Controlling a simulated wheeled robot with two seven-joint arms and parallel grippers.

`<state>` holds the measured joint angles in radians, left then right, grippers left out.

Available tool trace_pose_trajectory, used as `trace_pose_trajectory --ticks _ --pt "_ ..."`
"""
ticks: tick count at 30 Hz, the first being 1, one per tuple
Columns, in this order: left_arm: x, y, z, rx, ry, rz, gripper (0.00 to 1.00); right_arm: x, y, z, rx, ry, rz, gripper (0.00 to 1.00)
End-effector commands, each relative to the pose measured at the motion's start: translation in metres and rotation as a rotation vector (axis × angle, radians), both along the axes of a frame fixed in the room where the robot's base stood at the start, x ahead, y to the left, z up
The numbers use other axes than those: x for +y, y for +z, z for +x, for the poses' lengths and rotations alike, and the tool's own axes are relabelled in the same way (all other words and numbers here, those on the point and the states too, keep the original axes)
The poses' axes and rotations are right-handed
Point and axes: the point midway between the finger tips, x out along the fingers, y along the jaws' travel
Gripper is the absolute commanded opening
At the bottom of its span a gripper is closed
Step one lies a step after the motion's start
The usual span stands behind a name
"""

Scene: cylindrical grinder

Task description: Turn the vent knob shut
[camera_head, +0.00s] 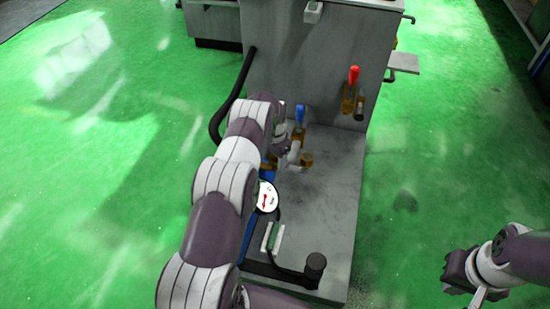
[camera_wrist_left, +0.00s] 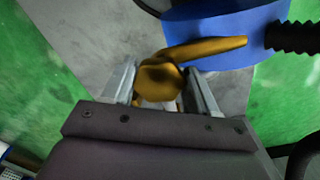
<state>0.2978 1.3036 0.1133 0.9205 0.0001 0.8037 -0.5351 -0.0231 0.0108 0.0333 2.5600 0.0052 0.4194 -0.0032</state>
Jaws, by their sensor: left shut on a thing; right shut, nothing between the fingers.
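A brass-coloured vent knob (camera_wrist_left: 205,50) with a flat lever-like arm shows in the left wrist view, in front of a blue cylindrical body (camera_wrist_left: 225,28). My left gripper (camera_wrist_left: 162,88) has one finger on each side of the knob's rounded hub and is shut on it. In the head view my left arm reaches over the grey machine base, and its wrist hides most of the gripper and the knob. My right gripper (camera_head: 467,287) is shut and empty, low at the right, away from the machine.
A red-handled valve (camera_head: 354,76) and a blue-handled valve (camera_head: 300,114) stand on the grey machine (camera_head: 310,50). A black hose (camera_head: 230,100) hangs at the left. The green floor is clear.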

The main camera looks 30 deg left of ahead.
Motion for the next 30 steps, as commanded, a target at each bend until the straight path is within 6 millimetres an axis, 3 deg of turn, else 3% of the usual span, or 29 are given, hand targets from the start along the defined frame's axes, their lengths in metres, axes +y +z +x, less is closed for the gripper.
trace_pose_trajectory --ticks 18,30 --pt "0.0024 -0.001 0.0001 0.003 -0.569 -0.001 0.28 0.0 -0.0031 0.0 0.0 0.0 0.0 0.0" --pt "0.0031 -0.0011 0.0007 0.003 -0.815 -0.002 0.28 0.0 -0.0046 0.0 0.0 0.0 0.0 0.0"
